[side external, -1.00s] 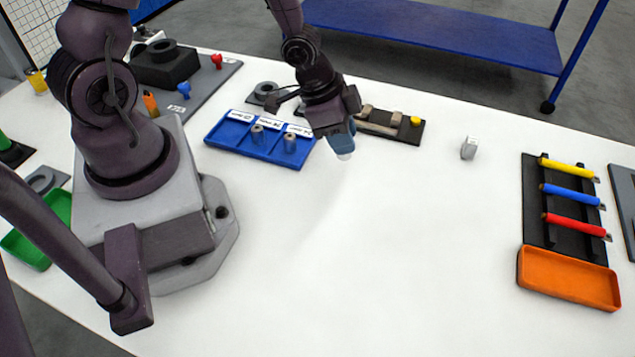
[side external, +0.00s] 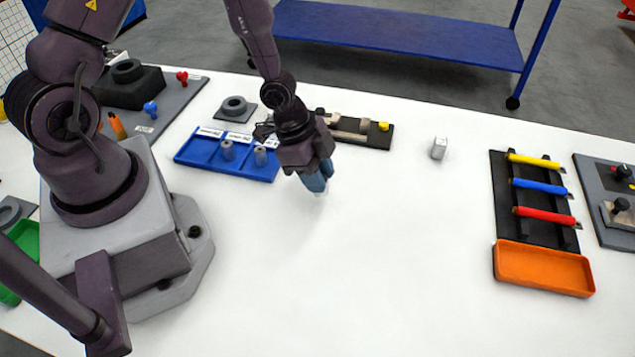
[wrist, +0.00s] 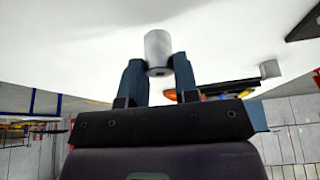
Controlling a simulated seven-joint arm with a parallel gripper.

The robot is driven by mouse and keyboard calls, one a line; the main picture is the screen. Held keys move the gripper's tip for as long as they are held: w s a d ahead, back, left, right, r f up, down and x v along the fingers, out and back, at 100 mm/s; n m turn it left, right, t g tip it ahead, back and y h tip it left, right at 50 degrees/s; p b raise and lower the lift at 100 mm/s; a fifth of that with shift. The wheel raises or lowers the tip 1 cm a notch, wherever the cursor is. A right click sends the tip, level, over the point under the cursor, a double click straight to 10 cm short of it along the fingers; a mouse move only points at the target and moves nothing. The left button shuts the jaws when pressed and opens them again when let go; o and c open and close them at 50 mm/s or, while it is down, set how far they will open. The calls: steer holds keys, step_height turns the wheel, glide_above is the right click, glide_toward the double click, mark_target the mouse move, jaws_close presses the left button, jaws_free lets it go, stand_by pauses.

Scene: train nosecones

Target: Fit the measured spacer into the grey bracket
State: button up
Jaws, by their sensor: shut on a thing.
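My gripper (side external: 318,182) hangs over bare table to the right of the blue tray. In the wrist view its two blue fingers (wrist: 157,78) are shut on a light grey cylindrical spacer (wrist: 158,50), whose far part sticks out past the fingertips. In the side view the held spacer is mostly hidden by the fingers. A small light grey block (side external: 439,148) stands alone on the table, right of my gripper and apart from it. It may be the grey bracket, but its shape is too small to tell. It also shows in the wrist view (wrist: 269,68).
A blue tray (side external: 205,163) with labels holds two grey spacers (side external: 228,150). Behind my gripper is a black fixture (side external: 376,138) with a yellow knob. A coloured-rod rack (side external: 515,218) and orange tray (side external: 543,290) stand at the right. The middle of the table is clear.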

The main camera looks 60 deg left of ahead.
steer(key=shift+f, duration=1.25)
steer(key=o, duration=0.9)
steer(key=shift+f, duration=0.15)
